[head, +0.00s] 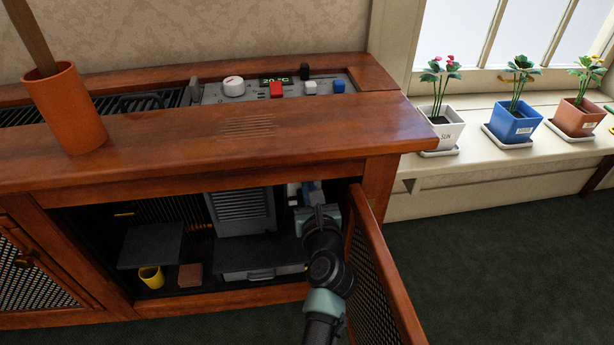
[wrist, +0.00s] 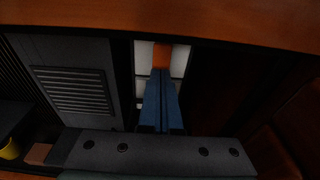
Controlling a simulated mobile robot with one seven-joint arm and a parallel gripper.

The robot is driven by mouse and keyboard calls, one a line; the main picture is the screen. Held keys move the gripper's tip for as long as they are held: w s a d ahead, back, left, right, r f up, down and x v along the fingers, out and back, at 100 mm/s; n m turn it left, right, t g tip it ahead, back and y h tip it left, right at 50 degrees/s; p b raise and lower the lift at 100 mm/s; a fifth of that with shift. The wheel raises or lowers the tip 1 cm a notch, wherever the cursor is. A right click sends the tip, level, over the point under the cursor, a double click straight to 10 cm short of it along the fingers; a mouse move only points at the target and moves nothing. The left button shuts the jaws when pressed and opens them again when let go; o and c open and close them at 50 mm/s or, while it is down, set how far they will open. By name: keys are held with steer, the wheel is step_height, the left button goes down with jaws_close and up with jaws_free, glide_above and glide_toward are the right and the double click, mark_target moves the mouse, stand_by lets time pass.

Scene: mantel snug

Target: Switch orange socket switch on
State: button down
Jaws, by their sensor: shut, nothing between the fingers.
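The orange socket switch (wrist: 161,55) shows in the wrist view as an orange patch on a pale white socket panel (wrist: 180,62) at the back of the cabinet. My gripper (wrist: 161,74) is shut and empty, its blue fingers side by side. The fingertips overlap the lower edge of the orange switch in the wrist view; I cannot tell whether they touch it or which way it is set. In the head view my gripper (head: 309,190) reaches into the right end of the open cabinet. The orange switch is hidden there behind my gripper and the cabinet top.
The open mesh door (head: 376,275) stands just right of my arm. A grey vented box (head: 241,212) is close on the left. The wooden top (head: 250,135) overhangs the opening. A yellow cup (head: 151,277) and brown block (head: 190,275) sit further left inside.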

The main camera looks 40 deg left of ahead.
steer(key=shift+b+x, duration=0.35)
steer(key=shift+x, duration=0.6)
